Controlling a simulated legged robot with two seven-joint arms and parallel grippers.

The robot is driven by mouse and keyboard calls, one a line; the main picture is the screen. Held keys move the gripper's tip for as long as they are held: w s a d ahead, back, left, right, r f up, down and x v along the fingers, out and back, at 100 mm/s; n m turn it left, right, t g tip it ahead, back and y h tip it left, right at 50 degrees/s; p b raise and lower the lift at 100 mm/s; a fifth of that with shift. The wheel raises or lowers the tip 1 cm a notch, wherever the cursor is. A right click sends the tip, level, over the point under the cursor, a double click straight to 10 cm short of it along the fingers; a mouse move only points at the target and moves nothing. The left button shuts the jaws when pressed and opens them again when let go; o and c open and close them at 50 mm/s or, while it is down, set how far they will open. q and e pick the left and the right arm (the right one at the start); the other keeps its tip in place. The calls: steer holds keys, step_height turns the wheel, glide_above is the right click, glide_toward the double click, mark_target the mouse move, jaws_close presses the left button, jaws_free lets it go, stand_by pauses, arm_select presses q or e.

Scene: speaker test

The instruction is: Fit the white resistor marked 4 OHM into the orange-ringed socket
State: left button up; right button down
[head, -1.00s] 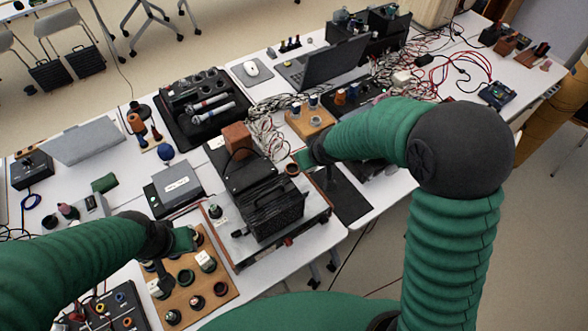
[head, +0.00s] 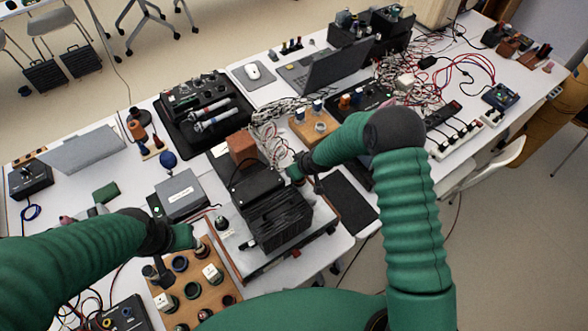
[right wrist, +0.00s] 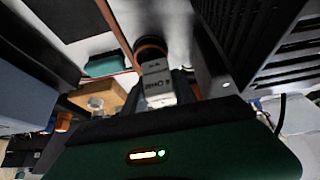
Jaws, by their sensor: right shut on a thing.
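A white resistor (right wrist: 157,85) with upside-down OHM lettering shows in the right wrist view; its digit is hard to read. My right gripper (right wrist: 172,92) is shut on it, with the fingers partly hidden. The orange-ringed socket (right wrist: 151,43) is just beyond the resistor's far end; I cannot tell whether they touch. In the head view my right gripper (head: 296,173) is beside the black finned box and hides the socket and resistor. My left gripper (head: 182,238) is over the wooden board (head: 232,270) at lower left; its fingers are unclear.
The black finned box (head: 275,215) stands close to my right gripper. White blocks (head: 212,273) and dark round sockets sit on the wooden board. A grey box (head: 180,193), wooden block (head: 313,128), laptop (head: 325,70) and tangled cables (head: 270,130) crowd the table.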

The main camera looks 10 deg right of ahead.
steer(key=c, duration=1.3)
jaws_free()
steer(key=shift+s, duration=0.25)
steer(key=shift+o, duration=1.4)
steer(key=shift+d+f, duration=0.1)
steer(key=shift+d, duration=0.85)
steer(key=shift+w, duration=0.1)
steer(key=shift+a, duration=0.25)
steer(key=d+v, duration=0.1)
steer(key=v, duration=1.2)
arm_select(q)
steer(key=shift+s+d+f+b, duration=0.2)
steer(key=shift+d+f+b, duration=0.5)
steer(key=shift+f+b, duration=0.3)
arm_select(e)
steer(key=s+d+r+m+g+h, duration=0.1)
steer(key=s+r+m, duration=0.1)
steer(key=s, duration=0.8)
steer(key=s+d+r+m+g+h, duration=0.1)
steer(key=s+d+r+m+g, duration=0.1)
steer(key=s, duration=0.7)
steer(key=shift+s+d+r, duration=0.2)
steer(key=shift+s+r, duration=0.15)
